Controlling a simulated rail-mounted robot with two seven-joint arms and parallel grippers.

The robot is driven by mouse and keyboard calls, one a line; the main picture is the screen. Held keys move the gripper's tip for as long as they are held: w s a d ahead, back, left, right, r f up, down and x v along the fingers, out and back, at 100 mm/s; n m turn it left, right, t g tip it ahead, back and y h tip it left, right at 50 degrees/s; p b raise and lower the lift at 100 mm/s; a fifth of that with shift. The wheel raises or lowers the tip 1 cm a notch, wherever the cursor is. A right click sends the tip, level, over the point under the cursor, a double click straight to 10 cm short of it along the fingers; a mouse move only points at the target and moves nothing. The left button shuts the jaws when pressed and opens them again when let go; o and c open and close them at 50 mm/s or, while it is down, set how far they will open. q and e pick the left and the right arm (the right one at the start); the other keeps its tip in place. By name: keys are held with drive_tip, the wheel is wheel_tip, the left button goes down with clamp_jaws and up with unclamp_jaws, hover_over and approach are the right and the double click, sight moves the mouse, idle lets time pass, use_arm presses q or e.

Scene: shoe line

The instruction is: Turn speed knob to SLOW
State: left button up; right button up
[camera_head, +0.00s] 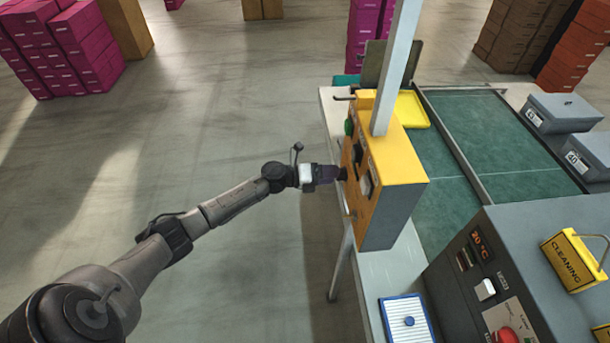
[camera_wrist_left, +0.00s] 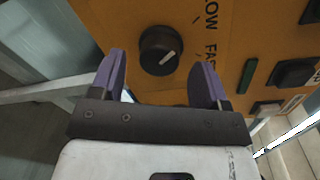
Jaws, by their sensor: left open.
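The speed knob (camera_wrist_left: 159,50) is a round black dial with a white pointer line, on the orange face of the control box (camera_head: 378,208). In the left wrist view its pointer is directed right, toward the side where partly cut-off lettering reads "LOW" and "FAS". My left gripper (camera_head: 334,173) is in front of the box's face, jaws apart. In the left wrist view the two purple fingers stand either side of the knob; I cannot tell whether they touch it. The knob is mostly hidden by the gripper in the head view. My right gripper is not in view.
A green button (camera_wrist_left: 247,76) and a black switch (camera_wrist_left: 292,73) are on the same face. A grey post (camera_head: 396,65) rises beside the box. Behind it lies a green conveyor (camera_head: 485,130). A grey machine (camera_head: 470,300) stands front right. The floor to the left is free.

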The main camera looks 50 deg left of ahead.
use_arm(q)
drive_tip(key=b+v, duration=0.1)
drive_tip(key=v, duration=1)
drive_tip(key=shift+s+a, duration=0.15)
drive_tip(key=shift+s, duration=0.15)
